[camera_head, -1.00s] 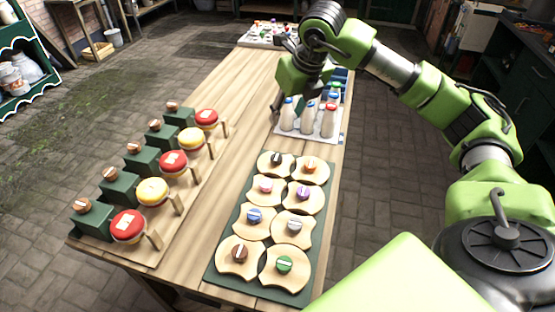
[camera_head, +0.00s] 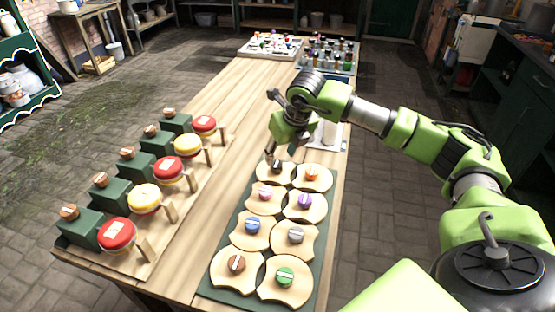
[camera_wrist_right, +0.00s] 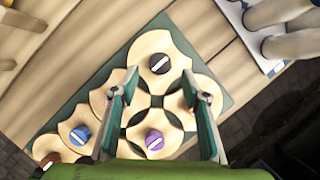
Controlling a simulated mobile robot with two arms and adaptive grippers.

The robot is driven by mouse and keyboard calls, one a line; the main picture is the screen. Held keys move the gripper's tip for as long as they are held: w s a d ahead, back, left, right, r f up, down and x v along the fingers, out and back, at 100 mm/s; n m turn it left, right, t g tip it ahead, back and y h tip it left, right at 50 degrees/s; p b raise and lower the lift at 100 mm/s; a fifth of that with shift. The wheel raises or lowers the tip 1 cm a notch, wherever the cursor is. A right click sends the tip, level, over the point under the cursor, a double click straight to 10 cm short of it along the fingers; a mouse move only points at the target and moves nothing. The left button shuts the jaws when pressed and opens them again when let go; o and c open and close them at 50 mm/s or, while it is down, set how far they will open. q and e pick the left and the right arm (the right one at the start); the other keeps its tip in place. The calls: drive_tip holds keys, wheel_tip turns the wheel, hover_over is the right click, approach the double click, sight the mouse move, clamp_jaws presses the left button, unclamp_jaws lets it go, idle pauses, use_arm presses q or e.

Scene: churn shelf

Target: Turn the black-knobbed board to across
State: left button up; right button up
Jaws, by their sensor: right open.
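The black-knobbed board (camera_head: 264,181) is a pale wooden scalloped piece at the far left corner of the green base (camera_head: 236,290). In the right wrist view the board (camera_wrist_right: 143,50) carries a round black knob (camera_wrist_right: 159,64) with a white line slanting from lower left to upper right. My right gripper (camera_head: 281,155) hangs over this board, fingers pointing down. In the wrist view its fingers (camera_wrist_right: 161,76) are spread apart, one on each side of the knob, with nothing between them that I can see gripped. My left gripper is out of view.
Boards with orange (camera_head: 312,174), pink (camera_head: 264,192), purple (camera_head: 304,201) and other coloured knobs sit close by. A rack with red and yellow round pieces (camera_head: 117,234) is at left. Bare table lies between.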

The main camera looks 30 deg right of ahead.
sight(276, 164)
drive_tip(key=shift+p+x, duration=0.35)
drive_tip(key=shift+x, duration=2.3)
drive_tip(key=c, duration=1.1)
